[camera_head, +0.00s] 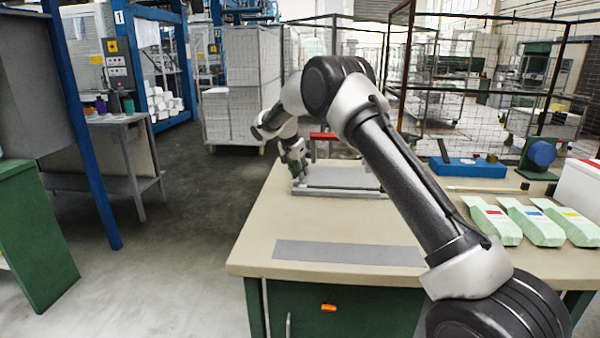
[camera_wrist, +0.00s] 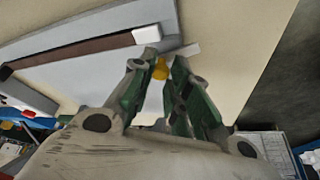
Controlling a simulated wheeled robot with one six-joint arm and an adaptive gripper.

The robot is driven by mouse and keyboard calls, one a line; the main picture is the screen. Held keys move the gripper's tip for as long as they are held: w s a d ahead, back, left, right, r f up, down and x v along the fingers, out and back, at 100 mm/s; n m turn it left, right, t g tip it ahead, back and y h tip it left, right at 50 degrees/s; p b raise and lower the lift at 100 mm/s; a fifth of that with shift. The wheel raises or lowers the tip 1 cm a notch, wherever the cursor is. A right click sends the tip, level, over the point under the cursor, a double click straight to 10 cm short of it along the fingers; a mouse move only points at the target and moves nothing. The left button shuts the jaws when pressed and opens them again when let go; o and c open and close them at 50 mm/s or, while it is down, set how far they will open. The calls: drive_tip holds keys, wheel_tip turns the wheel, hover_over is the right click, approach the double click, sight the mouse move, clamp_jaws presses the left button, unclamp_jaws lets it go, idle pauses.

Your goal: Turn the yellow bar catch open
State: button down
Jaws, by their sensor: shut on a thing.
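In the wrist view the yellow bar catch (camera_wrist: 160,69) shows as a small yellow piece between the fingertips of my gripper (camera_wrist: 163,63). My gripper is shut on it, and the fingers hide most of it. The catch is at the corner of a flat grey plate fixture (camera_wrist: 85,75) on the bench. In the head view my gripper (camera_head: 297,177) is low over the left end of the grey fixture (camera_head: 345,178). The catch cannot be made out there. A brown bar with a pale end (camera_wrist: 75,57) lies across the fixture in the wrist view.
The beige bench (camera_head: 260,228) carries a grey strip (camera_head: 348,252) at its front. Wire mesh fencing (camera_head: 480,75) stands behind. The front left bench area is clear.

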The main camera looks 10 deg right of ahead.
drive_tip(key=shift+w+m+g+h, duration=0.15)
drive_tip(key=shift+m+g+h, duration=0.2)
drive_tip(key=shift+m, duration=1.15)
drive_tip(key=c, duration=1.3)
unclamp_jaws()
drive_tip(key=shift+c, duration=0.2)
drive_tip(key=shift+r, duration=0.1)
drive_tip(key=v, duration=1.1)
drive_tip(key=shift+r, duration=0.4)
drive_tip(key=shift+a, duration=0.2)
